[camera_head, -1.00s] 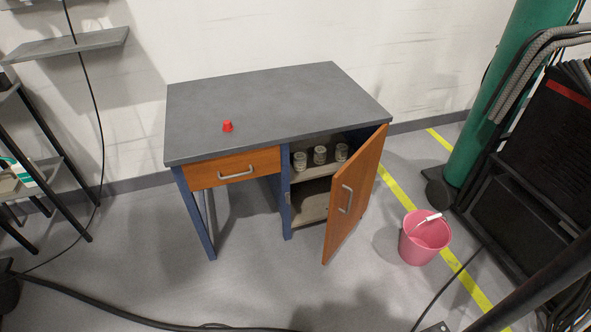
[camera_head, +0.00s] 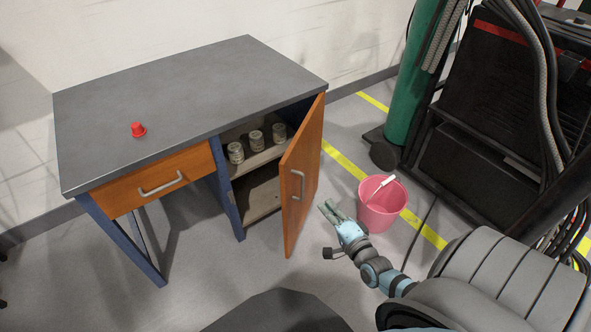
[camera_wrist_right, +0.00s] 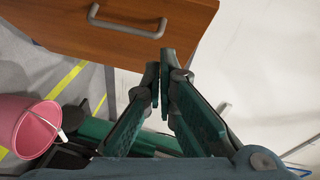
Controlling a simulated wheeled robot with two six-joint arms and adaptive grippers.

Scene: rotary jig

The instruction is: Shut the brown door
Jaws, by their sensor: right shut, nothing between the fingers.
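The brown door (camera_head: 308,148) of the desk cabinet stands open, swung out toward the front right. Its grey handle (camera_head: 298,185) is on the outer face. My right gripper (camera_head: 327,207) is beside that outer face, to the right of the handle and a little lower. Its fingers are shut and empty, and I see no clear contact with the door. In the right wrist view the door (camera_wrist_right: 65,32) fills the upper left, with its handle (camera_wrist_right: 127,27) just beyond the closed fingertips (camera_wrist_right: 160,72). My left gripper is out of view.
The grey-topped desk (camera_head: 190,85) has a shut drawer (camera_head: 150,182) and a red cup-like object (camera_head: 138,130) on top. Several jars (camera_head: 256,140) stand on the cabinet shelf. A pink bucket (camera_head: 378,212) stands close behind my right gripper. A black cart (camera_head: 470,150) is at right.

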